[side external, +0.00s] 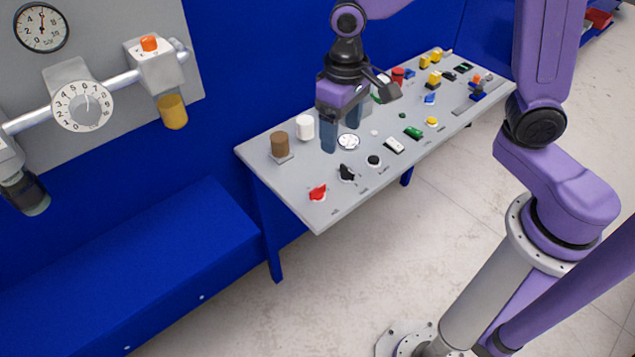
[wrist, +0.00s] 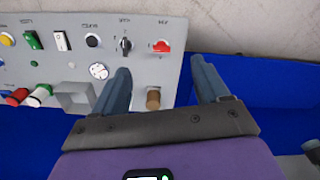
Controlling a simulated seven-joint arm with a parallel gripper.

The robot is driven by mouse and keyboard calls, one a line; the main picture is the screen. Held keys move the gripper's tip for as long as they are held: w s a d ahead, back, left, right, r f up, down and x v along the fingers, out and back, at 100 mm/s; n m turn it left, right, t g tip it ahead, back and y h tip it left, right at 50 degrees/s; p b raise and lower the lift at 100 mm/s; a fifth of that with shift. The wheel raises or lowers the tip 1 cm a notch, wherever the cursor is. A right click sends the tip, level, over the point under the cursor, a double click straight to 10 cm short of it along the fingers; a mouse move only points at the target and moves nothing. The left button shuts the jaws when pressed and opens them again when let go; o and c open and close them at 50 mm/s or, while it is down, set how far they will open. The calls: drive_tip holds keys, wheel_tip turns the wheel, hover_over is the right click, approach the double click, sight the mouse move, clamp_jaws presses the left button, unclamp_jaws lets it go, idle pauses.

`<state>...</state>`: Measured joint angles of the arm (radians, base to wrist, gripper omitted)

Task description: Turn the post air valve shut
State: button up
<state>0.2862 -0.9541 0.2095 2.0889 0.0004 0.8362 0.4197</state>
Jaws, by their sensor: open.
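No part carries a readable name, so I cannot tell for sure which is the post air valve. A white block with an orange knob (side external: 149,43) and a yellow cup below sits on the wall pipe at upper left. A red knob (side external: 317,192) is at the near end of the grey table panel; it also shows in the wrist view (wrist: 161,46). My gripper (side external: 340,128) is open and empty above the panel, fingers down, near the round white dial. In the wrist view my gripper (wrist: 161,68) has the brown cylinder (wrist: 153,99) showing between its fingers.
The grey panel table (side external: 330,213) holds a black knob (side external: 346,173), a white cylinder (side external: 304,127) and several switches. The wall board has a gauge (side external: 41,27) and a numbered dial (side external: 83,106). A blue bench (side external: 130,270) runs below it. The air between board and table is clear.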

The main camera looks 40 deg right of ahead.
sight(318, 188)
drive_tip(key=w+f+m, duration=0.2)
drive_tip(key=w+m, duration=0.1)
drive_tip(key=w, duration=0.3)
drive_tip(key=f, duration=1.7)
drive_tip(key=shift+s+a+f, duration=0.2)
drive_tip(key=shift+a+f, duration=0.1)
drive_tip(key=shift+a, duration=0.1)
drive_tip(key=c, duration=1.1)
drive_tip(key=shift+o, duration=0.2)
